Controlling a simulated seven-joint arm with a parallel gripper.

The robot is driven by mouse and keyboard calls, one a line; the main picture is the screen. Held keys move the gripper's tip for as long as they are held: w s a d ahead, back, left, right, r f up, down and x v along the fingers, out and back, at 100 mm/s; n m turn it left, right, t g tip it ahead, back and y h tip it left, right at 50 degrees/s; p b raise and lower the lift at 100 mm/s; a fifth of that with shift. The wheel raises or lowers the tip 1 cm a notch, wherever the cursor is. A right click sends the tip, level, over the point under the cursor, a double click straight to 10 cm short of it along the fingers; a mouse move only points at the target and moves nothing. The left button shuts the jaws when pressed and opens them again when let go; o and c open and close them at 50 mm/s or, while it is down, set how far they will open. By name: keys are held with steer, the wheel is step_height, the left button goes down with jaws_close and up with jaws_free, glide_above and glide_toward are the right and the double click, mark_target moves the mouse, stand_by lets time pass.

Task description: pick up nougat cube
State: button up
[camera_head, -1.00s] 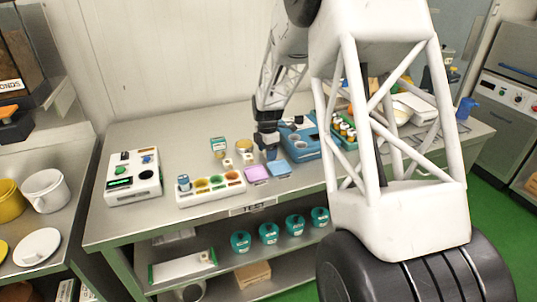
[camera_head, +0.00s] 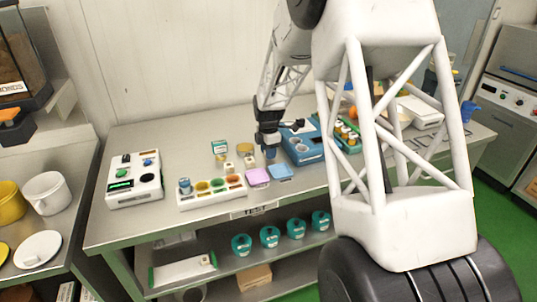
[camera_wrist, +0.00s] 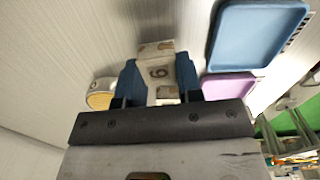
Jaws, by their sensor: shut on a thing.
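A pale nougat cube marked "6" (camera_wrist: 159,72) is between the two blue fingers of my gripper (camera_wrist: 159,80) in the wrist view. My gripper is shut on it. Brown marks show on the cube's other faces. In the head view my gripper (camera_head: 269,152) points down over the table, right of the small pale cubes (camera_head: 250,163) and behind the blue tray. The held cube cannot be made out there. Whether it touches the table is unclear.
A purple tray (camera_head: 258,176) and a blue tray (camera_head: 280,172) lie in front of my gripper. A white holder with colored wells (camera_head: 212,191) is to the left. A blue device (camera_head: 303,148) stands close on the right. A round tan-topped container (camera_head: 244,148) is behind.

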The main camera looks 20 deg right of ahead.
step_height(320, 180, up, 2)
steer(key=shift+r, duration=0.15)
steer(key=s, duration=0.5)
steer(key=s+a+r, duration=0.1)
steer(key=s, duration=0.3)
steer(key=s+a, duration=0.1)
steer(key=s, duration=0.4)
steer(key=shift+s+a+r, duration=0.2)
steer(key=shift+s+a, duration=0.05)
steer(key=shift+s, duration=0.1)
steer(key=shift+s+a, duration=0.1)
steer(key=shift+s, duration=0.45)
steer(key=s+m, duration=0.1)
steer(key=s, duration=0.7)
steer(key=shift+s+r, duration=0.3)
steer(key=shift+r, duration=0.05)
steer(key=shift+w+d, duration=0.15)
steer(key=shift+d, duration=0.05)
steer(key=w+d, duration=0.1)
steer(key=w, duration=0.4)
steer(key=w+d+f, duration=0.1)
steer(key=w, duration=0.4)
steer(key=w+d, duration=0.1)
steer(key=w, duration=0.4)
steer(key=shift+w+f, duration=0.2)
steer(key=shift+f, duration=0.05)
